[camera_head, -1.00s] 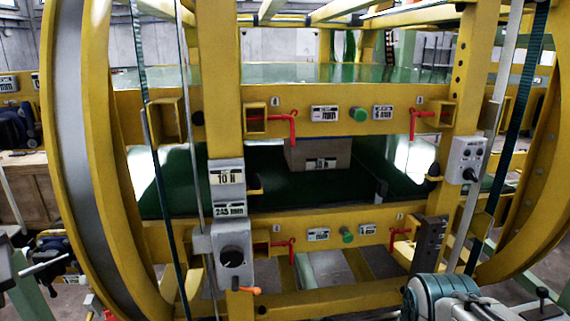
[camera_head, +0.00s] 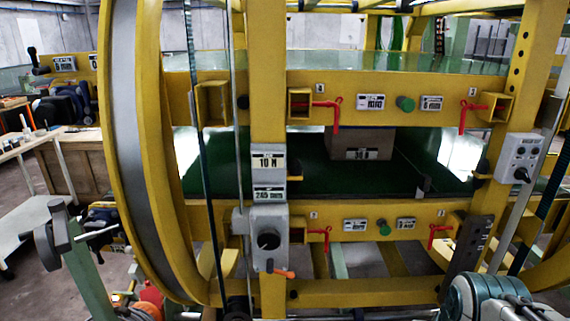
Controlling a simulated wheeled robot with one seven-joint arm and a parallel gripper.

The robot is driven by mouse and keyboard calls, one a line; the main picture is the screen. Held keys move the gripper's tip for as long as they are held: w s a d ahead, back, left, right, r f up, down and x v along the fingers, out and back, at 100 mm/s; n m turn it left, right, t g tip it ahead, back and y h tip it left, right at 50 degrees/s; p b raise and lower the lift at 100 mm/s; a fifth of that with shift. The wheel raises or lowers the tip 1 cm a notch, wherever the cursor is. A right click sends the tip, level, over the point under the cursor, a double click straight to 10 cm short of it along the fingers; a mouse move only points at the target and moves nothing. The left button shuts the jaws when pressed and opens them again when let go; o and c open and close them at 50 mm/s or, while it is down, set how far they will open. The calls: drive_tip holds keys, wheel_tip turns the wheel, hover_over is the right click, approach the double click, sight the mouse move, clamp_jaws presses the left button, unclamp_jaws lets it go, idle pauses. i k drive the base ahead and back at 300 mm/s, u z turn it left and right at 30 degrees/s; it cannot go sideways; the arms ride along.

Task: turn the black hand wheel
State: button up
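A round black knob (camera_head: 268,239), the likeliest match for the black hand wheel, sits on the front of a grey box (camera_head: 264,215) on the left yellow upright. An orange-tipped lever (camera_head: 284,274) sticks out below it. A smaller black knob (camera_head: 521,174) is on a grey control box (camera_head: 527,150) on the right upright. I cannot tell for certain which part is the hand wheel. My gripper is not in view.
A large yellow ring (camera_head: 125,170) curves around the left of the yellow frame. Red clamps (camera_head: 330,112) stick out from the crossbars. A green stand (camera_head: 85,262) with a dark rounded part is at the left.

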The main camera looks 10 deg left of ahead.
sight(269, 239)
drive_tip(key=z, duration=1.7)
drive_tip(key=i, duration=0.7)
drive_tip(key=u, duration=2.8)
